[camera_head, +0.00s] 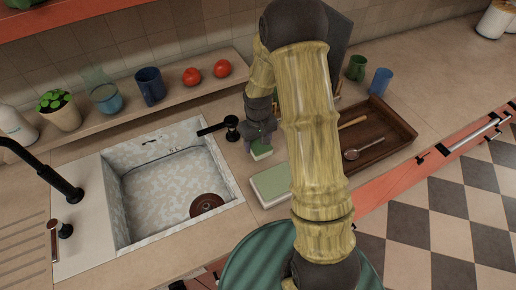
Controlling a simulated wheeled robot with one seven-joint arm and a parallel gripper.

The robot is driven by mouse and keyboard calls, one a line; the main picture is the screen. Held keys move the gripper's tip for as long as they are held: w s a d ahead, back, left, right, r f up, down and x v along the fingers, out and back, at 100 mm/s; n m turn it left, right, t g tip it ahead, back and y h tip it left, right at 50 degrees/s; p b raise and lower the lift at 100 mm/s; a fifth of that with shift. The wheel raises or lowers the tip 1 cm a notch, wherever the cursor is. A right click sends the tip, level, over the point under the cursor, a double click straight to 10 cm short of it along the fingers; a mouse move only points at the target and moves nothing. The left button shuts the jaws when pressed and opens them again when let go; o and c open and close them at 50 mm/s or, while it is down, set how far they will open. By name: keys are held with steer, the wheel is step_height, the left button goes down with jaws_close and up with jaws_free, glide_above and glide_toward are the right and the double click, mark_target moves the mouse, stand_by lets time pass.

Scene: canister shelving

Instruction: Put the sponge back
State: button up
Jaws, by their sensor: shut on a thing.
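My gripper (261,139) points down just right of the sink and is shut on the small sponge (262,150), which has a green top and pale sides. Only part of the sponge shows below the dark fingers. I cannot tell if its underside touches the counter. In front of it lies a pale rectangular block or dish with a green top (271,185), on the counter by the sink's right rim. My arm hides its right end.
The white speckled sink (165,190) is on the left, with black taps (231,124). A ledge (125,110) behind holds a plant, cups and two tomatoes. A wooden tray (395,120) with utensils lies right of my arm, before green and blue cups.

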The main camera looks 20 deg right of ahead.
mark_target(258, 141)
steer(key=shift+f+p, duration=0.5)
steer(key=shift+f, duration=1.55)
steer(key=shift+f, duration=0.15)
steer(key=o, duration=0.9)
steer(key=shift+o, duration=0.2)
step_height(258, 141, up, 12)
steer(key=b, duration=0.2)
steer(key=shift+r+b, duration=0.2)
steer(key=shift+b, duration=0.2)
